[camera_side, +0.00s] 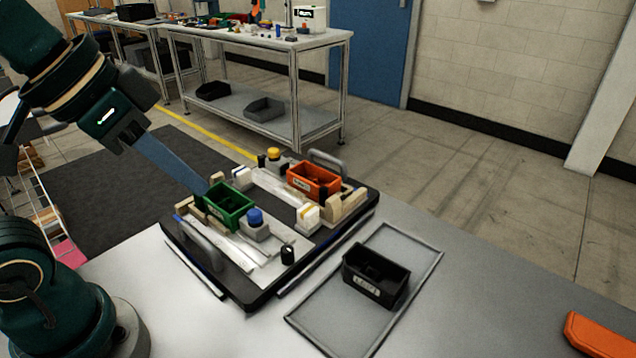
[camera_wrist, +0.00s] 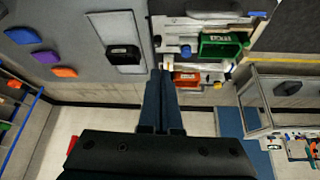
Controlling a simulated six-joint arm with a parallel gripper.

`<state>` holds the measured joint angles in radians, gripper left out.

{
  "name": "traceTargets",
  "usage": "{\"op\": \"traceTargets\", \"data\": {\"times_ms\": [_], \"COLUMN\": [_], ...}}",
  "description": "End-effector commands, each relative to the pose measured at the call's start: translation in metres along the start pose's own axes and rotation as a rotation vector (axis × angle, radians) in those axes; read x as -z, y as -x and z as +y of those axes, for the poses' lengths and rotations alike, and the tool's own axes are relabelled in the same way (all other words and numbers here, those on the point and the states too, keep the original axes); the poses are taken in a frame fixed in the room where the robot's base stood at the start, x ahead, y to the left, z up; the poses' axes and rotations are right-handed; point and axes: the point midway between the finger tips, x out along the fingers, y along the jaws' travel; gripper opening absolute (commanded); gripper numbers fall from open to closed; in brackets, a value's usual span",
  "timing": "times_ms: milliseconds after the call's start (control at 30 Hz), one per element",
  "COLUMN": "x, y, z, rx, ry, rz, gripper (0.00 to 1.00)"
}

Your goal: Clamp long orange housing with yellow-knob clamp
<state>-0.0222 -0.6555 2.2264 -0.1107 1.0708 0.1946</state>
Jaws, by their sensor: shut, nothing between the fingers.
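The orange housing (camera_side: 314,181) sits on the far right part of a black-edged pallet (camera_side: 254,303). It also shows in the wrist view (camera_wrist: 187,78), just right of my fingertips. The yellow-knob clamp (camera_side: 273,154) stands beside the housing, on its left in the side view. Whether it touches the housing cannot be told. My gripper (camera_side: 204,188) is shut and empty. In the side view its long blue fingers point down to the right, with the tips in front of or above the pallet's left part, by the green housing. The fingers also show in the wrist view (camera_wrist: 166,72).
A green housing (camera_side: 231,208) and a blue-knob clamp (camera_side: 256,218) occupy the pallet's left part. Grey handles (camera_side: 328,160) rise at the pallet ends. A black housing (camera_side: 375,275) stands on a flat tray (camera_side: 423,262) to the right. The table front right is mostly clear.

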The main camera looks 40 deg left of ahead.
Motion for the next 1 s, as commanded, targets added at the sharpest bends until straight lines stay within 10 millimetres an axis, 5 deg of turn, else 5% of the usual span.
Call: {"op": "traceTargets", "data": {"times_ms": [267, 600, 800, 1000], "x": [0.092, 0.174, 0.19, 0.174], "y": [0.022, 0.002, -0.027, -0.063], "z": [-0.017, -0.089, -0.153, -0.223], "rx": [-0.088, -0.183, -0.226, -0.257], "ry": [-0.01, 0.015, 0.052, 0.126], "rz": [-0.001, 0.011, 0.028, 0.046], "gripper": [0.0, 0.0, 0.0, 0.0]}}
